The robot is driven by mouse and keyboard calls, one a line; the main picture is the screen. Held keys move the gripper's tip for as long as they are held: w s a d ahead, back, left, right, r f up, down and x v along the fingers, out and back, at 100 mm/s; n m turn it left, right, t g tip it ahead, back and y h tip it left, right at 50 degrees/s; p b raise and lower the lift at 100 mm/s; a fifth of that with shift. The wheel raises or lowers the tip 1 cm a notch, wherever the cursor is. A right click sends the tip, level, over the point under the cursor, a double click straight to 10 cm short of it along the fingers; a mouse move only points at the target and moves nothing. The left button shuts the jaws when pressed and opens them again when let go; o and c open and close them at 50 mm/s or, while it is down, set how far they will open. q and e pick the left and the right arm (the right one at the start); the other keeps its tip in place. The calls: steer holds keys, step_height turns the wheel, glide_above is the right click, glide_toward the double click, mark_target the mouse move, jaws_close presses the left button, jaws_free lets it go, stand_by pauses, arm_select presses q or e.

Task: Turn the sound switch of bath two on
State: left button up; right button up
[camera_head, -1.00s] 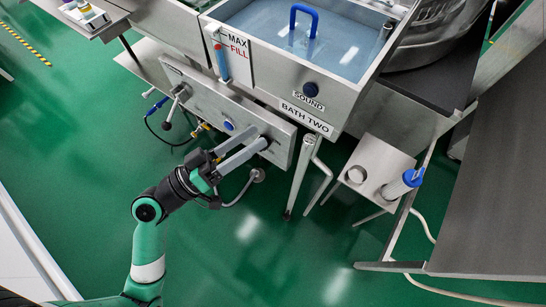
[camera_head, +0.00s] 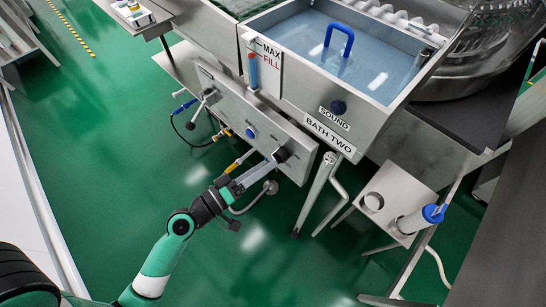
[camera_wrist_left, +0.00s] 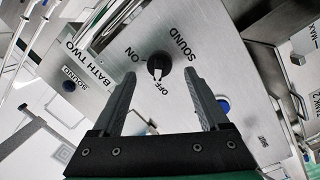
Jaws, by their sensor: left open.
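The sound switch is a black rotary knob (camera_wrist_left: 158,65) on a grey metal panel. In the left wrist view, ON is printed to its left, OFF below it and SOUND to its right. Its pale pointer mark faces OFF. My left gripper (camera_wrist_left: 162,75) is open, with one finger on each side of the knob in the picture; I cannot tell whether it touches. In the head view, the left gripper (camera_head: 262,160) is at the right part of the low panel, by the black knob (camera_head: 281,155). My right gripper does not show.
Bath two (camera_head: 355,55) holds water and a blue-handled item above the panel. Another blue button (camera_head: 250,131) is on the panel. A bracket with a cylinder (camera_head: 420,217) is at right. The green floor is clear in front.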

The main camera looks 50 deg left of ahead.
mark_target(280, 157)
arm_select(q)
steer(key=shift+w+d, duration=0.1)
steer(key=shift+w, duration=1.7)
jaws_close()
